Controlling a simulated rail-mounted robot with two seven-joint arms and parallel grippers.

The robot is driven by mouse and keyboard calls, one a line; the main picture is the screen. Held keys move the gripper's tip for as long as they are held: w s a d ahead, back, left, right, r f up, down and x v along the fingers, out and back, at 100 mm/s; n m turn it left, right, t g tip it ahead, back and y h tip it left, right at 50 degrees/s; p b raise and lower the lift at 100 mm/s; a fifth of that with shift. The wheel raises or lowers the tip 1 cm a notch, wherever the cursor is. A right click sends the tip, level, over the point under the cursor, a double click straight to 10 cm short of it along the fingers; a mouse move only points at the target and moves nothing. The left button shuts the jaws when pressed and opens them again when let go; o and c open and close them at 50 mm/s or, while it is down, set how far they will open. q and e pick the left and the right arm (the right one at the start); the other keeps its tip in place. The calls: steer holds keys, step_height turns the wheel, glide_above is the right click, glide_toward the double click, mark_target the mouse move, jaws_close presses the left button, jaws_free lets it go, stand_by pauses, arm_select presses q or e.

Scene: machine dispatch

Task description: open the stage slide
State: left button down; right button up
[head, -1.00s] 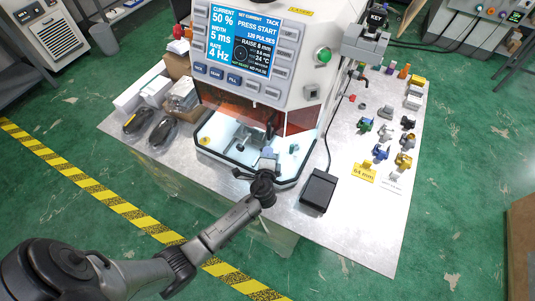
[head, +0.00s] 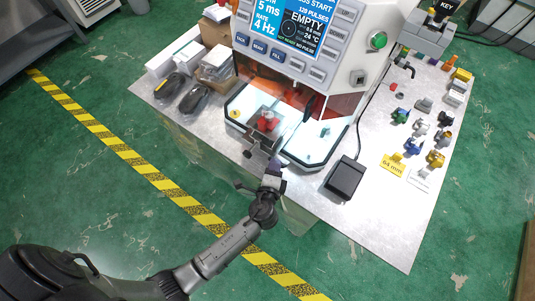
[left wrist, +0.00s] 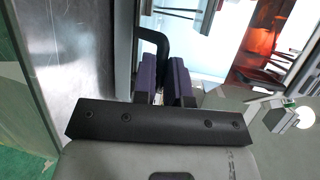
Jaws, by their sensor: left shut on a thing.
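The laser machine (head: 308,78) stands on the bench, its front chamber open at the bottom. The grey metal stage slide (head: 255,143) reaches out over the front edge of the chamber's white tray, with a red piece (head: 267,121) at its inner part. My left gripper (head: 274,170) is at the slide's front end. In the left wrist view my left gripper (left wrist: 167,82) has its purple-padded fingers close together at a black curved handle (left wrist: 155,37), shut on it. The fingers partly hide the handle. My right gripper is in neither view.
A black pedal box (head: 344,178) lies right of the machine. Several small coloured fixtures (head: 420,128) stand farther right. Open floor lies in front of the bench.

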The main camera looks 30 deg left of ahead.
arm_select(q)
steer(key=shift+s+f, duration=0.1)
steer(key=shift+s, duration=0.35)
steer(key=c, duration=1.2)
jaws_free()
steer(key=shift+s, duration=0.1)
steer(key=v, duration=1.3)
steer(key=shift+s+b, duration=0.3)
steer(key=shift+b, duration=0.1)
